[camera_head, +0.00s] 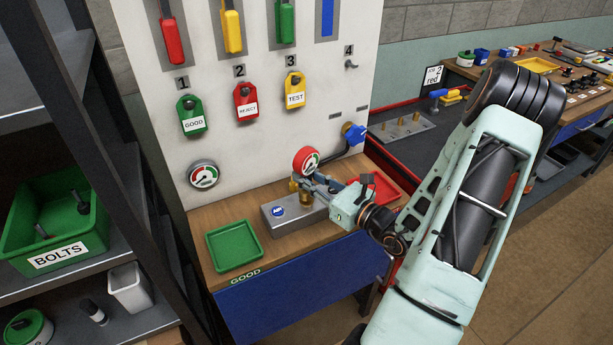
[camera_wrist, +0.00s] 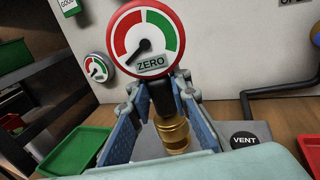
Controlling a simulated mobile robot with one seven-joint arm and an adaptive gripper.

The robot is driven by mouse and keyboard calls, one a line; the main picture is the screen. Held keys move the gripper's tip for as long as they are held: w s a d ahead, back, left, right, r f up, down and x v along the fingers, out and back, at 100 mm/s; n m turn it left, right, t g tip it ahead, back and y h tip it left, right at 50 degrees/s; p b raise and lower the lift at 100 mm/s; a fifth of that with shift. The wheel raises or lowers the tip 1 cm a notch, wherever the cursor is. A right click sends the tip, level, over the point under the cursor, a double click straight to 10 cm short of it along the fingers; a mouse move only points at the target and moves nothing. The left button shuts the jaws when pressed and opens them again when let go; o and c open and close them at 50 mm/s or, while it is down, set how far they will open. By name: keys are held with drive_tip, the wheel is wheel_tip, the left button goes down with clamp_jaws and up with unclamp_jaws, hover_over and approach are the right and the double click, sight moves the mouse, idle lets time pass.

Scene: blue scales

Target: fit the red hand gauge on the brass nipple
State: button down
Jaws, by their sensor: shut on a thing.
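The red hand gauge (camera_head: 306,160) is held upright over the grey block (camera_head: 282,216) on the bench. Its round face, marked ZERO, shows large in the wrist view (camera_wrist: 146,38). My gripper (camera_head: 314,181) is shut on the gauge's dark stem, with a finger on each side of it in the wrist view (camera_wrist: 160,92). The brass nipple (camera_wrist: 173,134) stands directly below the stem, and its lower part shows on the block in the head view (camera_head: 305,197). The stem's lower end meets the top of the brass in the picture; I cannot tell whether it is seated.
A green tray (camera_head: 235,246) lies left of the block and a red tray (camera_head: 384,190) right of it. The white panel (camera_head: 250,160) rises close behind, with a second gauge (camera_head: 203,175) and a blue valve (camera_head: 354,134). A dark shelf with a green bin (camera_head: 55,215) stands left.

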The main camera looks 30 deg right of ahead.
drive_tip(key=shift+f+b, duration=0.55)
drive_tip(key=shift+f, duration=0.2)
drive_tip(key=c, duration=1.7)
unclamp_jaws()
